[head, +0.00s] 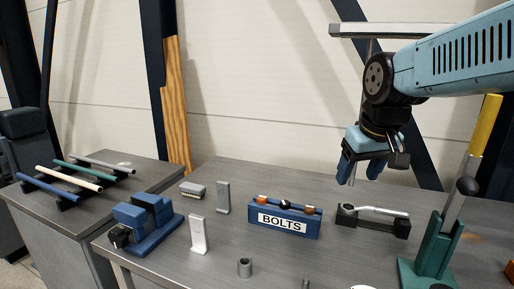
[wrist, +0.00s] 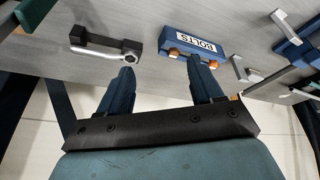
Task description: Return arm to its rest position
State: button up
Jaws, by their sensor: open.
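My gripper (head: 361,168) hangs from my light-blue arm at the upper right of the head view, above the back part of the workbench (head: 180,262). Its two dark-blue fingers are apart with nothing between them; they also show in the wrist view (wrist: 165,80). In the head view, the blue BOLTS box (head: 284,222) stands below and left of the gripper. A black holder (head: 372,226) with a silver wrench (head: 377,211) on it sits below the gripper, clear of the fingers.
A green lever stand (head: 436,246) with a yellow handle (head: 486,124) rises at the right. Coloured rods (head: 70,178) lie on the left table.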

jog(key=s+d+f+m+t, duration=0.1)
jog(key=s+d+f+m, duration=0.1)
jog(key=s, duration=0.5)
jog(key=shift+s, duration=0.3)
jog(key=shift+d, duration=0.1)
